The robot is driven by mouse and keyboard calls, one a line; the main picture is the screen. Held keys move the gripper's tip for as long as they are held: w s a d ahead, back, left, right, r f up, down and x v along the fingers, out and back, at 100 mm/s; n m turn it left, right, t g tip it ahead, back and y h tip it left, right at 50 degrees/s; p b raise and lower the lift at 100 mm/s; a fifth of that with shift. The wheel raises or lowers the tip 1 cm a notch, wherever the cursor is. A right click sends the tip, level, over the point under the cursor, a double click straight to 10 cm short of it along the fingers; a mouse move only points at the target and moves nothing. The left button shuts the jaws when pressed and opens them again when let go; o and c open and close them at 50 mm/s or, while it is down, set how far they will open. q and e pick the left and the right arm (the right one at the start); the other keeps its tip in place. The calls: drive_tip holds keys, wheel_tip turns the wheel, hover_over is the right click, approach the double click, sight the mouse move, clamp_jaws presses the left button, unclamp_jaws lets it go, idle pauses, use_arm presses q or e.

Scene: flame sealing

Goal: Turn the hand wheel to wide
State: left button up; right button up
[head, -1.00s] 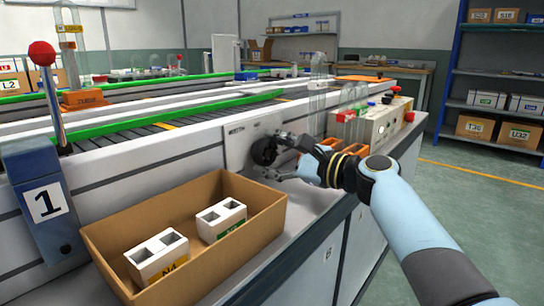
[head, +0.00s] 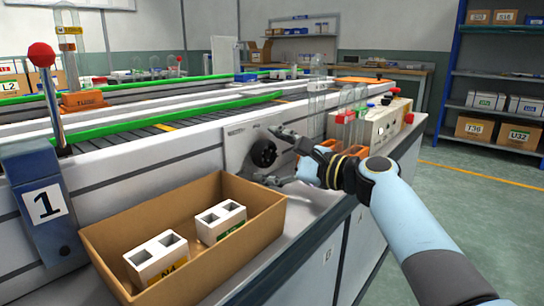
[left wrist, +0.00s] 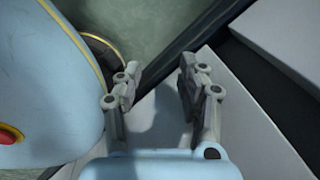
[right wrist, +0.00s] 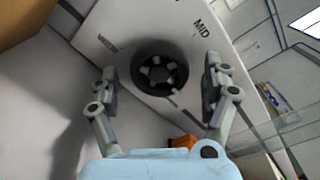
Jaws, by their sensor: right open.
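The black hand wheel (head: 263,153) sits on a pale plate (head: 238,150) on the front side of the conveyor. In the right wrist view the hand wheel (right wrist: 159,68) is a round dark knob with pale spokes, and the plate (right wrist: 112,30) bears the word MID and another label that is hard to read. My right gripper (head: 276,156) is open in front of the wheel, its fingers apart on either side of it. In the left wrist view my left gripper (left wrist: 157,85) is open and empty above a pale surface. It is not in the head view.
A cardboard box (head: 262,205) with two white blocks stands left of my right gripper. A blue post marked 1 (head: 42,205) is at far left. Glass tubes (head: 347,112) and a control box (head: 385,125) with red buttons stand right of the wheel.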

drive_tip(key=v, duration=1.2)
drive_tip(key=shift+f, duration=0.1)
